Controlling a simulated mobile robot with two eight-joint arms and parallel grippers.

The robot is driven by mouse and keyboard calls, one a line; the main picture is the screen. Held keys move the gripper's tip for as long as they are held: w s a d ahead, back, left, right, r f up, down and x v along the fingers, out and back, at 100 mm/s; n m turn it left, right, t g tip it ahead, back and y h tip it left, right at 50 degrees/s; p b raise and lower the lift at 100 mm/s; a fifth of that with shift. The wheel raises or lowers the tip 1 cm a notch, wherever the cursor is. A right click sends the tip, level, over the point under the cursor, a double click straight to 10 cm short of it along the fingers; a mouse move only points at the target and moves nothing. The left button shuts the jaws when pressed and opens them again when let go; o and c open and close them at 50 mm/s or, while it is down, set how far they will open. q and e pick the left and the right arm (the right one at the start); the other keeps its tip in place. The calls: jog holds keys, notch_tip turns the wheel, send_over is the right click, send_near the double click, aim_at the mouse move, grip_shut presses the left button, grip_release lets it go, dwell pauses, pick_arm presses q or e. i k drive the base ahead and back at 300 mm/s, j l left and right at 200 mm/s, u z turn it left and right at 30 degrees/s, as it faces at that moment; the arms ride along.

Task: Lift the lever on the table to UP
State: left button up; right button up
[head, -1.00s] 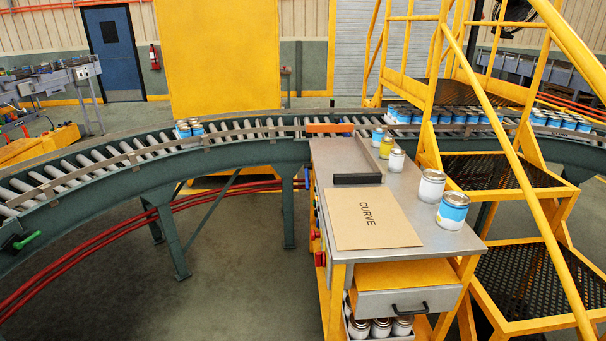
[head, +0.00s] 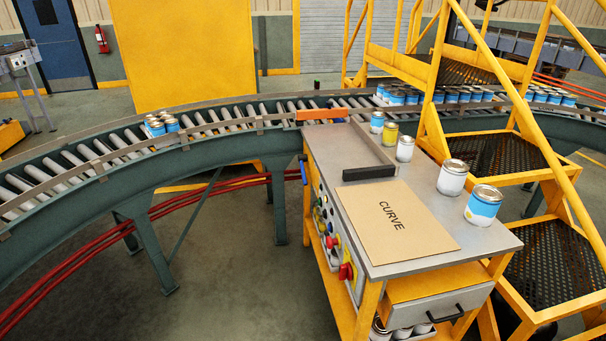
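The metal-topped table (head: 418,183) with a yellow frame stands right of centre in the head view. A small blue handle (head: 303,170) hangs downward at its far left corner, beside the conveyor. An orange bar (head: 320,114) lies level at the table's far end. The table's left side carries a panel with several coloured buttons and a red knob on yellow (head: 346,272). I cannot tell for sure which of these is the lever. No UP marking is legible. Neither of my grippers is in view.
A curved roller conveyor (head: 205,147) with paint cans runs behind the table and down the left. Yellow stairs (head: 500,155) block the right. Floor (head: 235,285) left of the table is clear.

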aim_at(302, 158)
jog(key=i+j, duration=0.15)
jog(key=i+j+z, duration=0.1)
jog(key=j, duration=0.25)
jog(key=i+j+z, duration=0.15)
jog(key=i+j, duration=1.5)
jog(key=i, duration=0.15)
